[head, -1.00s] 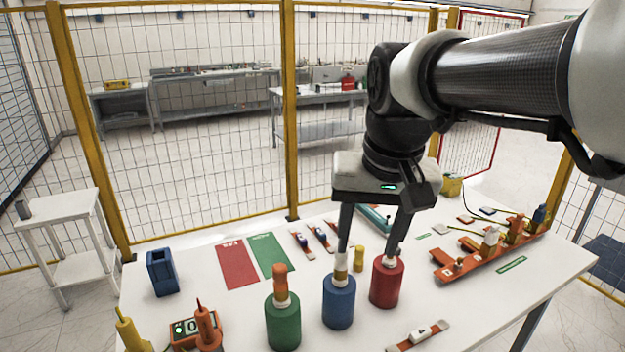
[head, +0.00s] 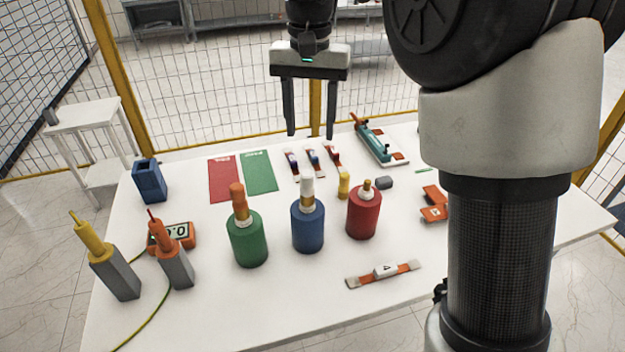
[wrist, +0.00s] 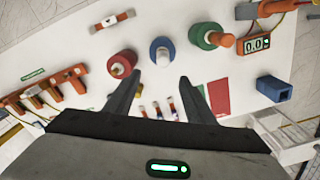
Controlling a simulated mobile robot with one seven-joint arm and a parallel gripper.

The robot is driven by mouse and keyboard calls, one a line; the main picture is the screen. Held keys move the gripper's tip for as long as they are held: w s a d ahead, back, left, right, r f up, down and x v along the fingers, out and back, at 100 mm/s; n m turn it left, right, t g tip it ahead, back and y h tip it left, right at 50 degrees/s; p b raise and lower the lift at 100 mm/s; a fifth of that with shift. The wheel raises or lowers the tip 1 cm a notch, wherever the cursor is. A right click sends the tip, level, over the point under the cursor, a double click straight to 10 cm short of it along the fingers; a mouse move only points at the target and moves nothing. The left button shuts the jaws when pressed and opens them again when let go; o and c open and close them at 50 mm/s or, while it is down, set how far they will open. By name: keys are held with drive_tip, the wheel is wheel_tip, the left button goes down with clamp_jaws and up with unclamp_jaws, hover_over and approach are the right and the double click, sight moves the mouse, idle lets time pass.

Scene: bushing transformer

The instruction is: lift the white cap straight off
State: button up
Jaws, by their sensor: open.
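The white cap (head: 307,187) stands upright on top of the blue bushing (head: 308,228), above a gold-coloured neck. In the wrist view the white cap (wrist: 162,58) is seen from nearly overhead, just beyond the fingertips. My gripper (head: 310,136) is open and empty, with fingers pointing down. In the head view it shows above the cap, apart from it. In the wrist view the fingertips of my gripper (wrist: 159,78) lie on either side of the line to the cap.
The green bushing (head: 247,240) with an orange cap (head: 238,199) stands left, the red bushing (head: 363,213) right. A small yellow piece (head: 343,185) stands behind, between blue and red. Red (head: 222,180) and green (head: 258,172) mats lie behind. A meter (head: 172,237) and probes are at left.

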sight(309, 171)
wheel_tip(309, 171, down, 12)
drive_tip(key=shift+a+r, duration=0.1)
drive_tip(key=shift+r, duration=0.05)
drive_tip(key=shift+s+a+f, duration=0.1)
drive_tip(key=shift+a+f, duration=0.05)
drive_tip(key=shift+f, duration=1.2)
drive_tip(key=shift+s+a+f, duration=0.1)
drive_tip(key=shift+a+f, duration=0.05)
drive_tip(key=shift+f, duration=1.2)
drive_tip(key=shift+c, duration=0.3)
drive_tip(key=c, duration=1.1)
